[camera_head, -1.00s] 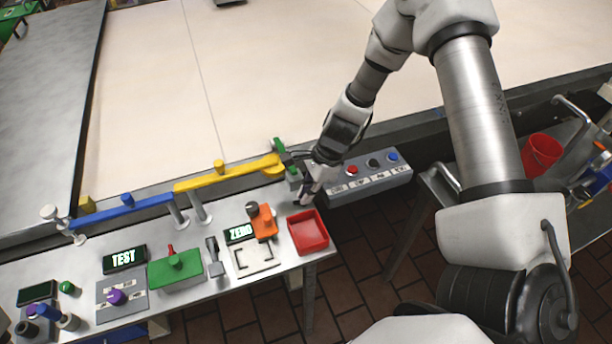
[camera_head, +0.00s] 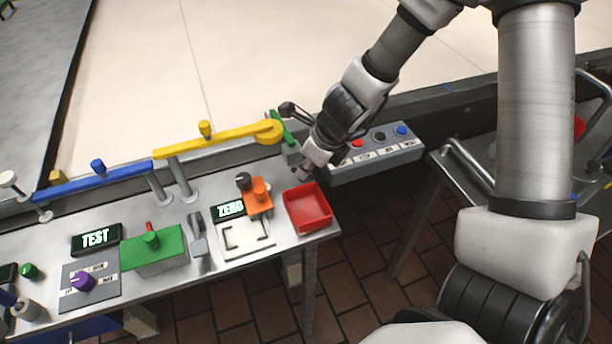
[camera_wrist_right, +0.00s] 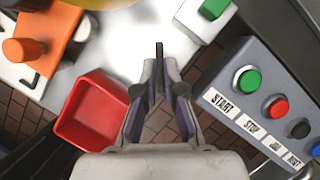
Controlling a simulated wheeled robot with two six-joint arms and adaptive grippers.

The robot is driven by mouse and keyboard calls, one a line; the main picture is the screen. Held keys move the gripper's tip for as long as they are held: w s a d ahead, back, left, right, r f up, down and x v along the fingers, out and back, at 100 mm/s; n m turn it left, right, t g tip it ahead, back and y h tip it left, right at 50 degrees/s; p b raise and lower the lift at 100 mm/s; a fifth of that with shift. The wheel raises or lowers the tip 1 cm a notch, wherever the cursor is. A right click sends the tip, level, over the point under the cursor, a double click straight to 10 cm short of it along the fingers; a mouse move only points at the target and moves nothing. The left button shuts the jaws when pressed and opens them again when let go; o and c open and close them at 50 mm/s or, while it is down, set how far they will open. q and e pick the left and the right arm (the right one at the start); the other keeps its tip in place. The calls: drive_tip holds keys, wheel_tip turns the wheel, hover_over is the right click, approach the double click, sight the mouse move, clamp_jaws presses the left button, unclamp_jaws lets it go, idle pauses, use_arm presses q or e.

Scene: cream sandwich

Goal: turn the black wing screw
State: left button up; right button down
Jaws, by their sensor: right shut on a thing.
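My right gripper (camera_head: 301,173) reaches down to the table's right end, between the green-levered grey block and the red tray. In the right wrist view its fingers close from both sides on a thin, upright black plate, seen nearly edge-on, which I take to be the black wing screw (camera_wrist_right: 159,52). Its tip sticks out past the fingertips. Its lower part is hidden between the fingers, and I cannot tell its turn angle. In the head view the gripper hides the screw. My left gripper is out of view.
A red tray (camera_head: 309,226) lies just in front of the gripper. A grey button box (camera_wrist_right: 250,92) stands to the right. A yellow bar (camera_head: 213,142) and an orange piece (camera_head: 258,203) are to the left. A green lever (camera_head: 279,124) stands close behind.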

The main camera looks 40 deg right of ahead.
drive_tip(key=shift+f+m+h+b, duration=0.1)
drive_tip(key=shift+m+h+b, duration=0.3)
drive_tip(key=shift+m+b, duration=0.6)
drive_tip(key=shift+s, duration=0.1)
drive_tip(key=c, duration=1.1)
unclamp_jaws()
